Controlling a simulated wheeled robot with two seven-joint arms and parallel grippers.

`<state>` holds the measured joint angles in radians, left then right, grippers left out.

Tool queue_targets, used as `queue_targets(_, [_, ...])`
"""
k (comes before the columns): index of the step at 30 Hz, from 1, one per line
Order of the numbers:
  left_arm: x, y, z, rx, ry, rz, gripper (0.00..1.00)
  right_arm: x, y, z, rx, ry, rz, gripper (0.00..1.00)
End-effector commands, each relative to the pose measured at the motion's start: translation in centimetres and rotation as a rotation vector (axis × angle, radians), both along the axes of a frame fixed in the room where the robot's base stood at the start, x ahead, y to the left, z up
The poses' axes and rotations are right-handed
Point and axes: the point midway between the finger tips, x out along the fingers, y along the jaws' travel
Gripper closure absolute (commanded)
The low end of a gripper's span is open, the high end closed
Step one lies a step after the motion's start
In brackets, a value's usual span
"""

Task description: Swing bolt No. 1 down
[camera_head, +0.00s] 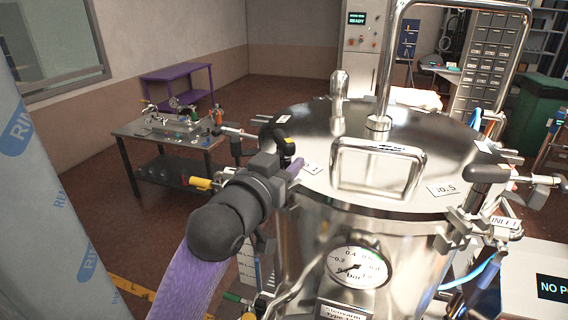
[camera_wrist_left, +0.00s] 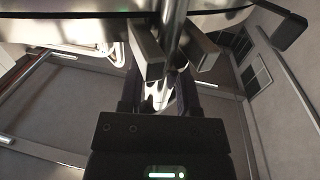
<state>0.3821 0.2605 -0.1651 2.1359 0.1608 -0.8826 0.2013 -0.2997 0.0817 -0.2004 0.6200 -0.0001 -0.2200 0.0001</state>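The steel vessel's round lid (camera_head: 375,150) fills the middle of the head view. My left gripper (camera_head: 292,168) reaches the lid's left rim beside a dark-knobbed swing bolt (camera_head: 284,146). A small label (camera_head: 311,168) lies on the lid beside it; I cannot read its number. In the left wrist view a shiny metal rod (camera_wrist_left: 174,35) runs between the two fingers of my left gripper (camera_wrist_left: 176,50). Whether both fingers press on it is unclear. My right gripper is not in view.
Another swing bolt (camera_head: 490,175) sticks out at the right rim, near the label NO. 5 (camera_head: 450,190). A steel lid handle (camera_head: 378,150) and a pressure gauge (camera_head: 358,268) are close to my arm. A grey bench (camera_head: 165,138) stands behind left.

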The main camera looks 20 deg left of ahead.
Motion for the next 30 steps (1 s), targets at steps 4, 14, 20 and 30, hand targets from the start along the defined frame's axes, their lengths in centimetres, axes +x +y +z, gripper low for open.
queue_targets(4, [-0.01, 0.00, -0.02, 0.000, 0.000, 0.000, 0.91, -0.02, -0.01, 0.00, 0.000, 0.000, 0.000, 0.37])
queue_targets(14, [-0.02, 0.00, -0.04, 0.000, 0.001, 0.000, 1.00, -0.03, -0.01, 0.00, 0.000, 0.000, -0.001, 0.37])
queue_targets(20, [-0.02, 0.00, -0.05, 0.000, 0.001, 0.000, 1.00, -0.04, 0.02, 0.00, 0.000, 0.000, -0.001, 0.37])
queue_targets(30, [-0.02, 0.00, -0.08, 0.000, 0.002, 0.000, 1.00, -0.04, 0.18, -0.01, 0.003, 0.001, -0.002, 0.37])
